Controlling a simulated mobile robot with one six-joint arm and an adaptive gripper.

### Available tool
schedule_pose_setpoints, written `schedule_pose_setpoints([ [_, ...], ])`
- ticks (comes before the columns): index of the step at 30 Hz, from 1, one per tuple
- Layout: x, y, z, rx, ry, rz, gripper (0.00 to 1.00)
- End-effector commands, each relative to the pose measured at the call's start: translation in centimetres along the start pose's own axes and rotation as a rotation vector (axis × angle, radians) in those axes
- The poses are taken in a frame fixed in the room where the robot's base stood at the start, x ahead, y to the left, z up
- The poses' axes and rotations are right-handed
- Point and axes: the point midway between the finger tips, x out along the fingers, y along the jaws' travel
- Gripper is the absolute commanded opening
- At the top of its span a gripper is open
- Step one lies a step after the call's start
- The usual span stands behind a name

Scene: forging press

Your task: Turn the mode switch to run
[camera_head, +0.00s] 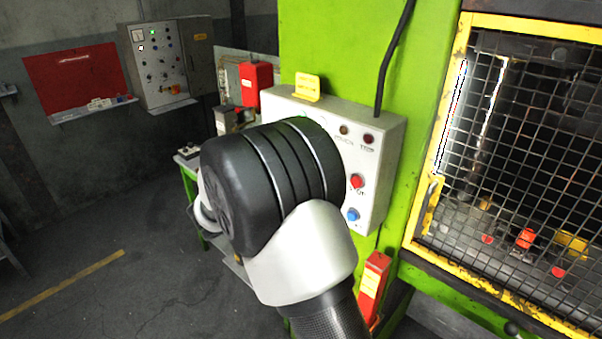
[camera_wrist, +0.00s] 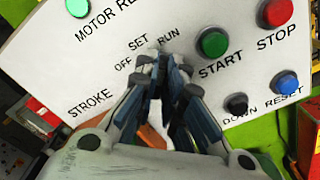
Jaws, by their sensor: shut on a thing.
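The white control box (camera_head: 388,140) is mounted on the green press frame. In the wrist view its panel (camera_wrist: 100,60) fills much of the picture, with the labels OFF, SET and RUN arched above the mode switch. My gripper (camera_wrist: 160,66) is shut on the mode switch, right below these labels. The fingers hide nearly all of the switch, so I cannot tell exactly which label it points to. In the head view my arm covers the switch and the gripper.
A green START button (camera_wrist: 213,43), a red STOP button (camera_wrist: 276,12), a black DOWN button (camera_wrist: 236,104) and a blue RESET button (camera_wrist: 286,82) sit close to the right of the fingers. A yellow-framed mesh guard (camera_head: 520,150) stands right of the box.

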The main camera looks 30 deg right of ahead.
Motion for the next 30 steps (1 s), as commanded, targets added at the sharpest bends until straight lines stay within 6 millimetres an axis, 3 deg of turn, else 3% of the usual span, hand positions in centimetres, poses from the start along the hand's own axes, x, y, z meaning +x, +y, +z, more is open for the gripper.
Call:
schedule_pose_setpoints([
  [16, 0.02, 0.03, 0.06, 0.031, 0.0, -0.001, 0.0],
  [17, 0.02, 0.03, 0.06, 0.031, 0.0, -0.001, 0.1],
  [24, 0.02, 0.0, 0.04, 0.029, 0.0, -0.001, 0.27],
  [30, 0.02, -0.02, 0.03, 0.028, 0.0, -0.001, 0.29],
])
